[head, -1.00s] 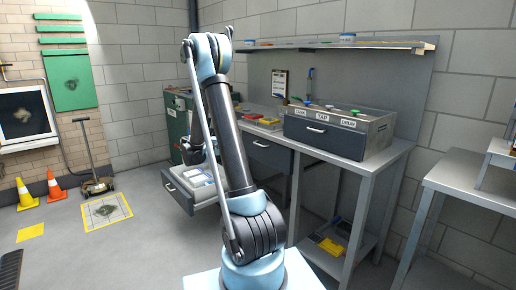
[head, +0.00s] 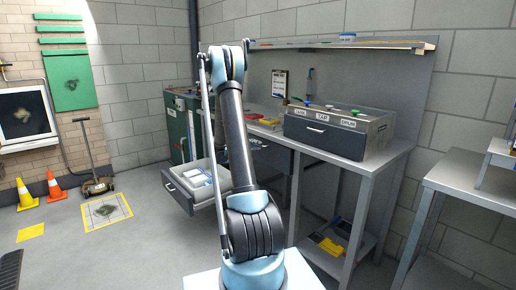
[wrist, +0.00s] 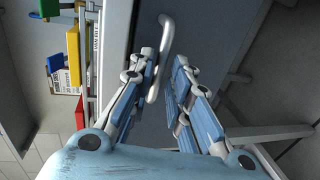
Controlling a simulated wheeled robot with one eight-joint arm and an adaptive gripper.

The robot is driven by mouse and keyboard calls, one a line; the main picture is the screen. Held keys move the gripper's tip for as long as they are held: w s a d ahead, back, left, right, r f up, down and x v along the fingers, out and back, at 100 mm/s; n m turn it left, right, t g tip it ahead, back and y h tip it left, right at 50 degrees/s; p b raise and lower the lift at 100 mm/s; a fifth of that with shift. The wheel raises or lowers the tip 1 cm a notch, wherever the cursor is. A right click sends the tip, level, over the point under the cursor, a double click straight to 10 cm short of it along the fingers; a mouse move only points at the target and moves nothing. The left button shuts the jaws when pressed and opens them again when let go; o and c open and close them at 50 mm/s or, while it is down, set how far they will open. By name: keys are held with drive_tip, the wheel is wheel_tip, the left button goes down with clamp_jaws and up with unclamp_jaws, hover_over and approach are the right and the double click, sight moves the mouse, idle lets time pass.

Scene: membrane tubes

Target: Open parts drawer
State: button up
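A dark blue-grey drawer front (wrist: 215,35) with a pale bar handle (wrist: 165,38) fills the upper middle of the wrist view. It looks shut. My gripper (wrist: 166,60) is open, with its two fingers apart on either side of the handle's lower part. The handle lies closer to the left finger; contact cannot be told. In the head view this seems to be the bench drawer (head: 277,158), partly behind my arm. My gripper is hidden there behind the arm.
Another bench drawer (head: 202,204) stands pulled out at the left, with pale items inside. A labelled cabinet (head: 325,140) with its own handle sits on the bench. Coloured bins (wrist: 73,55) show in the wrist view.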

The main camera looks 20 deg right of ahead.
drive_tip(key=shift+x, duration=1.35)
clamp_jaws()
drive_tip(key=shift+s, duration=0.1)
